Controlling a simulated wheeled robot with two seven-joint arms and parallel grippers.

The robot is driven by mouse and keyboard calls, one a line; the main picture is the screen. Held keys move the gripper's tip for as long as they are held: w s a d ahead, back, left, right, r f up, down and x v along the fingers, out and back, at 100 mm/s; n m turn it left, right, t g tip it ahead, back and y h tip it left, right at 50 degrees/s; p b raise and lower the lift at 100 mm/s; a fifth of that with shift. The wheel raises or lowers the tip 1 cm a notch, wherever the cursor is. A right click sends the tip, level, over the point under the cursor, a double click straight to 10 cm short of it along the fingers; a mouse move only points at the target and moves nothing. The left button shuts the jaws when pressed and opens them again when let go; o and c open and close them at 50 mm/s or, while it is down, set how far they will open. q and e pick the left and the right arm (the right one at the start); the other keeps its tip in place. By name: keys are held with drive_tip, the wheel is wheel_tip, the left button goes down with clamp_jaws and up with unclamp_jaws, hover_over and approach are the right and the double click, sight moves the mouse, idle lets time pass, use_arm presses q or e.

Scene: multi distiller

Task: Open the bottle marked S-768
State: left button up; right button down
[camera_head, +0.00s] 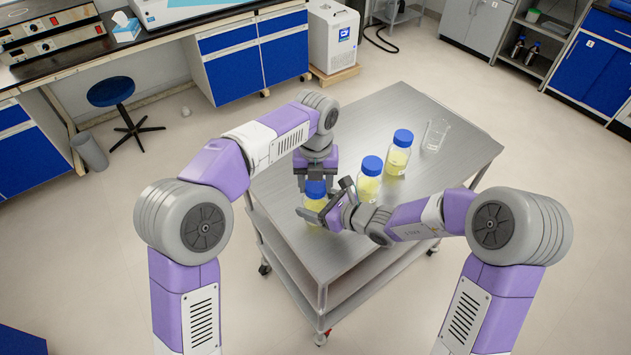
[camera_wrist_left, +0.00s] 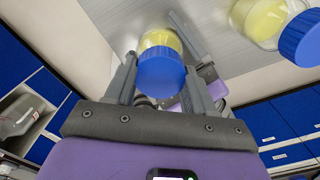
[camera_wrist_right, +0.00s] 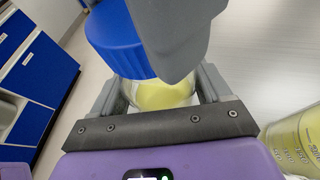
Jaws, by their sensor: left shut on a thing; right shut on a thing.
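A bottle (camera_head: 313,203) of yellow liquid with a blue cap (camera_head: 315,188) stands upright near the table's left edge. My left gripper (camera_head: 315,180) comes down from above and is shut on the blue cap; the left wrist view shows this cap (camera_wrist_left: 162,75) between its fingers. My right gripper (camera_head: 322,208) comes from the right and is shut on the bottle's body, seen as yellow glass (camera_wrist_right: 162,94) in the right wrist view. The cap is still on the bottle. The marking S-768 cannot be read; the grippers hide much of the bottle.
Two similar blue-capped bottles (camera_head: 368,180) (camera_head: 398,153) stand to the right on the metal cart table (camera_head: 300,240). An empty glass beaker (camera_head: 435,135) stands farther back. The table's front right and far left surfaces are clear.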

use_arm(q)
drive_tip(key=n, duration=0.7)
drive_tip(key=shift+n, duration=0.4)
drive_tip(key=n, duration=0.4)
drive_tip(key=shift+r, duration=0.1)
drive_tip(key=n, duration=0.3)
drive_tip(key=shift+n, duration=0.4)
drive_tip(key=n, duration=3.6)
drive_tip(key=shift+r+n, duration=0.1)
drive_tip(key=shift+n, duration=0.3)
